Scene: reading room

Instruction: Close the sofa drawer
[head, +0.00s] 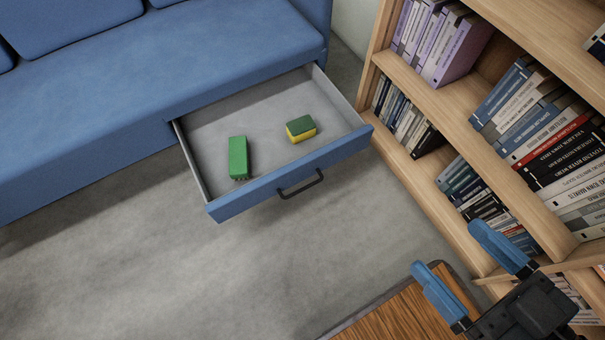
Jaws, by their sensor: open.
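The sofa drawer (290,184) is pulled out from the base of the blue sofa (200,50). It has a blue front with a dark bar handle (301,186) and a grey inside. A green block (238,157) and a yellow sponge with a green top (300,129) lie apart inside it. My gripper (460,258), with two blue fingers, is at the lower right, open with nothing seen between the fingers. It is apart from the drawer, to the right of and below the handle in the picture.
A wooden bookshelf (455,105) full of books stands on the right, close to the drawer's right front corner. A wooden surface with a dark edge (400,318) is at the bottom, beside my gripper. The grey floor (150,270) in front of the drawer and to the left is clear.

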